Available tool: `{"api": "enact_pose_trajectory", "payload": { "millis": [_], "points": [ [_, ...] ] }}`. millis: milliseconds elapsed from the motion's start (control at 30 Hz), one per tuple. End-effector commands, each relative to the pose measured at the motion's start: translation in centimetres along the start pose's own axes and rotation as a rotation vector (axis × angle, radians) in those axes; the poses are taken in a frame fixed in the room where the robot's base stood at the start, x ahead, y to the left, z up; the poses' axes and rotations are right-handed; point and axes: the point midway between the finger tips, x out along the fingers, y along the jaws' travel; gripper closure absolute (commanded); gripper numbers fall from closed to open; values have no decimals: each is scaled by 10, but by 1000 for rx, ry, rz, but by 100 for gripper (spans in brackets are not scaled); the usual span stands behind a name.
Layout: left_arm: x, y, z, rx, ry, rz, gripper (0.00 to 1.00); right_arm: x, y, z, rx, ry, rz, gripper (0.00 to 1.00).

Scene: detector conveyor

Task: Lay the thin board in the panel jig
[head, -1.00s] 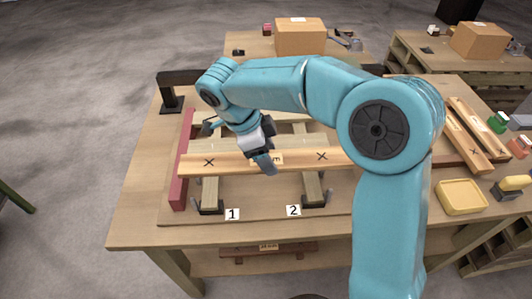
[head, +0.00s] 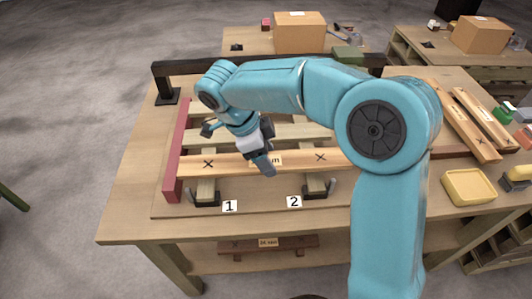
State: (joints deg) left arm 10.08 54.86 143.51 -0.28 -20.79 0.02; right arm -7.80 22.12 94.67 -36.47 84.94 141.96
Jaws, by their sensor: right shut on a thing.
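My right gripper (head: 263,155) is shut on a pale wooden board (head: 225,164) with X marks and a label partly covered by a finger. The board lies crosswise over the panel jig, its left end close to the jig's dark red fence (head: 174,165). I cannot tell whether it rests on the rails or hovers just above. The panel jig has two wooden rails (head: 205,186) with black end clamps (head: 316,190), marked 1 and 2. A paler strip (head: 300,132) lies across the rails behind the board. My arm hides the board's right end. My left gripper is not in view.
Two more X-marked boards (head: 466,130) lie at the right, near a yellow tray (head: 468,186). A reddish labelled board (head: 230,247) is under the table. Cardboard boxes (head: 300,34) stand on tables behind.

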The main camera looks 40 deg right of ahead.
Motion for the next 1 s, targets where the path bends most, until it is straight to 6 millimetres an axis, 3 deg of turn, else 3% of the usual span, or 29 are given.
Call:
{"api": "enact_pose_trajectory", "payload": {
  "millis": [1000],
  "points": [
    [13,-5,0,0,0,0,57,14,0,6,0,0,0,73]
  ]
}}
